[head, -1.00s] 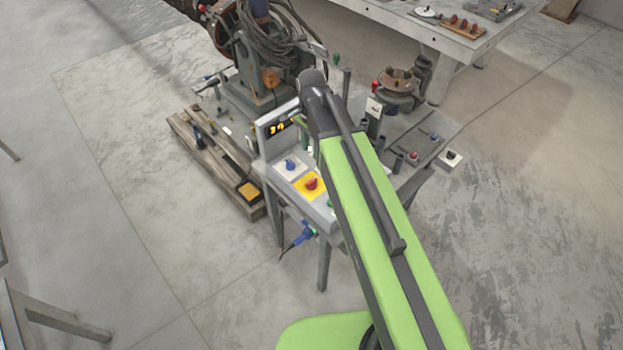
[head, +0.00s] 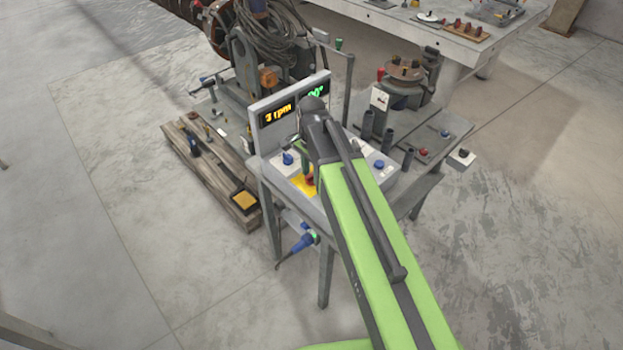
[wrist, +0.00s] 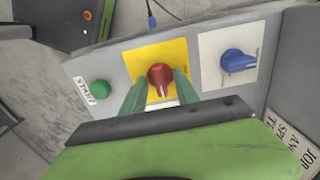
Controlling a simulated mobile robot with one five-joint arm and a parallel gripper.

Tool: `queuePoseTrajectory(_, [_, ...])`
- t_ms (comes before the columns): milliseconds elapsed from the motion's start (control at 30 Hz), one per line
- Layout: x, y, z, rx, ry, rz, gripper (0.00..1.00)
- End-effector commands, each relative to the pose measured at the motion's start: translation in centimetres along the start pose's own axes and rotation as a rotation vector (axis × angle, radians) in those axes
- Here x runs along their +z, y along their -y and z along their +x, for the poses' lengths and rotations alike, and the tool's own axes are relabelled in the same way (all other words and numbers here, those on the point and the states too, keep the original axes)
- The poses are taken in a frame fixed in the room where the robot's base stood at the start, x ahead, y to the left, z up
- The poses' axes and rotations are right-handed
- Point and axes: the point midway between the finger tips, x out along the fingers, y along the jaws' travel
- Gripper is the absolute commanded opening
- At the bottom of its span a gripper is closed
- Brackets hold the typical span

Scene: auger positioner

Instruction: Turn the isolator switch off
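The isolator switch is a red rotary knob (wrist: 160,76) on a yellow plate (wrist: 144,56) in the wrist view. A pale mark shows on its side nearest my gripper. In the head view the red knob (head: 310,180) is partly hidden by my arm, on the yellow plate (head: 298,186) of the control panel. My gripper (wrist: 161,74) is open. Its two green fingers stand either side of the red knob, with small gaps visible; I cannot tell how deep they reach. In the head view my gripper is mostly hidden behind my wrist.
A blue knob (wrist: 236,61) on a white plate sits right of the switch in the wrist view. A green button (wrist: 100,89) sits to the left. Behind the panel stands a display board (head: 265,132) with lit readouts. A wooden pallet (head: 212,178) lies left of the bench.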

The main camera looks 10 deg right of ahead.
Motion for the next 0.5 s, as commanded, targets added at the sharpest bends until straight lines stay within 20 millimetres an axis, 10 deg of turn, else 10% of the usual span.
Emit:
queuePoseTrajectory(167, [0.0,0.0,-0.16,0.0,0.0,0.0,0.35])
queuePoseTrajectory(500, [0.0,-0.01,-0.15,0.0,0.0,0.0,0.0])
